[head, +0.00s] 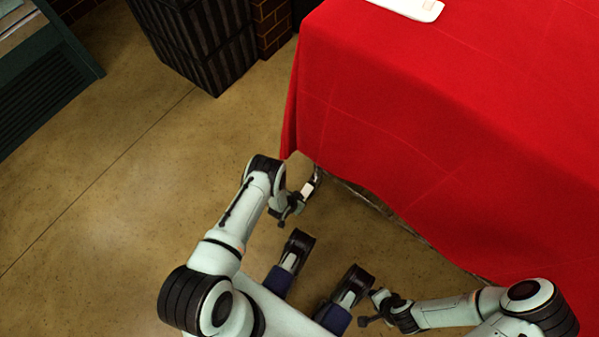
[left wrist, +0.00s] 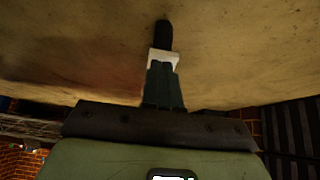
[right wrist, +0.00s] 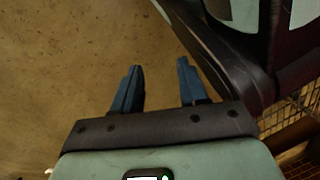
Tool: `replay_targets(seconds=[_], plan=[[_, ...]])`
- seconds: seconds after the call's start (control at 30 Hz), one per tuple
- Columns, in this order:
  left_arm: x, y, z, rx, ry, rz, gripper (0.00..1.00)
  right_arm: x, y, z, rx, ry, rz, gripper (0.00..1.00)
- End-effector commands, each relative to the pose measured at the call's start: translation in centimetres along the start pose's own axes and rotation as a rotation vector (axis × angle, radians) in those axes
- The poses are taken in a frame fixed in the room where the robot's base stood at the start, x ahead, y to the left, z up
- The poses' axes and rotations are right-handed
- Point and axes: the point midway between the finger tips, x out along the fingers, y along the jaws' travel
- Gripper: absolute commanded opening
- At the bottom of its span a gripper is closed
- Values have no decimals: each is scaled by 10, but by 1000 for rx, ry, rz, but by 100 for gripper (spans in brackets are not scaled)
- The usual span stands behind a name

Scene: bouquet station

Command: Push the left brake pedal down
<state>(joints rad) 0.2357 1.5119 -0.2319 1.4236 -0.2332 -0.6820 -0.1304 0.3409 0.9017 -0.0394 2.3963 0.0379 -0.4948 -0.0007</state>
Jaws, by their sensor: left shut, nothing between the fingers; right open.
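A small white tab, which looks like the left brake pedal (head: 308,188), sits low by the dark wheel (head: 317,177) at the red-covered table's near left corner. My left gripper (head: 297,198) is shut and empty, with its tips right at the white tab. In the left wrist view the shut fingers (left wrist: 163,88) point at the white tab (left wrist: 163,57), with the dark wheel (left wrist: 163,35) beyond it. I cannot tell whether they touch, or whether the pedal is up or down. My right gripper (head: 371,309) is open and empty; its fingers (right wrist: 157,88) are apart over bare floor.
The table's red cloth (head: 430,130) hangs close to the right of the left gripper. A metal lower rail (head: 372,203) shows beneath its hem. A dark slatted crate (head: 200,45) stands at the back. The floor (head: 110,190) to the left is clear.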

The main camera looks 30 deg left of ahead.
Motion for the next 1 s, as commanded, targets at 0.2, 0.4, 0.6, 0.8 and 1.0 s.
replay_targets(seconds=[0.2, 0.4, 0.6, 0.8, 1.0], plan=[[-6, 0, -4, 0, -1, 0, 0, -5, -1, 0, -1, 2, -1, 43], [-14, 0, -9, 0, -1, 0, 0, -12, -2, 1, -2, 4, -2, 43], [-14, 0, -9, 0, -1, 0, 0, -12, -2, 1, -2, 4, -2, 43], [-13, 0, -9, 0, -1, 0, 0, -12, -3, 0, -3, 8, -3, 43], [-13, 0, -9, 0, -1, 0, 0, -17, -17, -20, -21, 74, -32, 43]])
